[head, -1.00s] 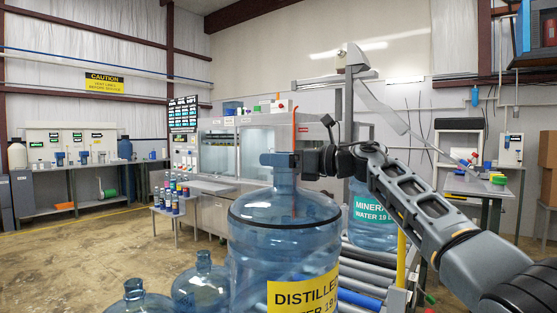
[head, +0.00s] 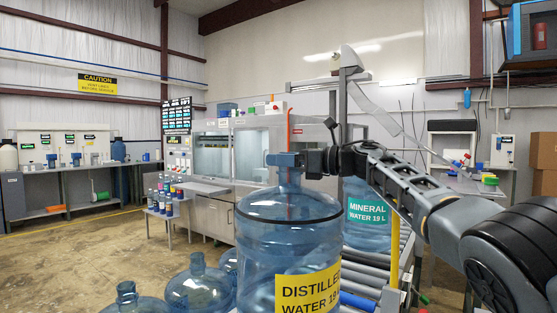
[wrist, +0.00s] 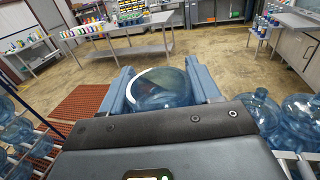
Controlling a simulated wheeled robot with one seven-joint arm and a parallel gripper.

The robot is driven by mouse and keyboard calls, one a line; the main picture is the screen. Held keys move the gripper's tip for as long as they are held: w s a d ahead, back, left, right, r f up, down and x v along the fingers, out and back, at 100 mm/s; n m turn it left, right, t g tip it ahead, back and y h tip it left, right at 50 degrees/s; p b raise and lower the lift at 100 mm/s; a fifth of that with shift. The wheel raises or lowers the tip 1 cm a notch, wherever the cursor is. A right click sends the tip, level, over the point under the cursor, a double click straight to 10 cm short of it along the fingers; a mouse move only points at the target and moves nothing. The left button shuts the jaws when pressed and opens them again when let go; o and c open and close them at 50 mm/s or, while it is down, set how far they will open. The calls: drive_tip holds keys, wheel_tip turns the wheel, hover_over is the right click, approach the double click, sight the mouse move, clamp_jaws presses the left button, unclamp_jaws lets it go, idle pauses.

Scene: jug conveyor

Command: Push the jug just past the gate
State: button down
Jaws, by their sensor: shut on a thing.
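A large blue jug labelled "DISTILLED WATER" (head: 262,240) stands upright in the front middle of the head view; its base is cut off. My gripper (head: 288,160) is shut on its neck, with my arm reaching in from the right. In the wrist view the jug (wrist: 160,90) shows between the two fingers (wrist: 162,88). A second jug labelled "MINERAL WATER 19 L" (head: 367,205) stands behind it to the right, by the rollers (head: 362,278). A grey post (head: 343,115) with a slanted arm rises behind; I cannot tell whether it is the gate.
More blue jugs (head: 197,287) stand at the lower left, close to the held jug. A yellow post (head: 392,245) stands at the right of the rollers. A small table with bottles (head: 165,200) stands farther left. Open floor (head: 75,265) lies to the left.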

drive_tip(key=shift+w+d+f, duration=0.15)
drive_tip(key=shift+d+f, duration=0.05)
drive_tip(key=shift+f, duration=0.1)
drive_tip(key=c, duration=0.6)
unclamp_jaws()
drive_tip(key=o, duration=0.4)
drive_tip(key=shift+r, duration=0.2)
drive_tip(key=shift+o, duration=0.2)
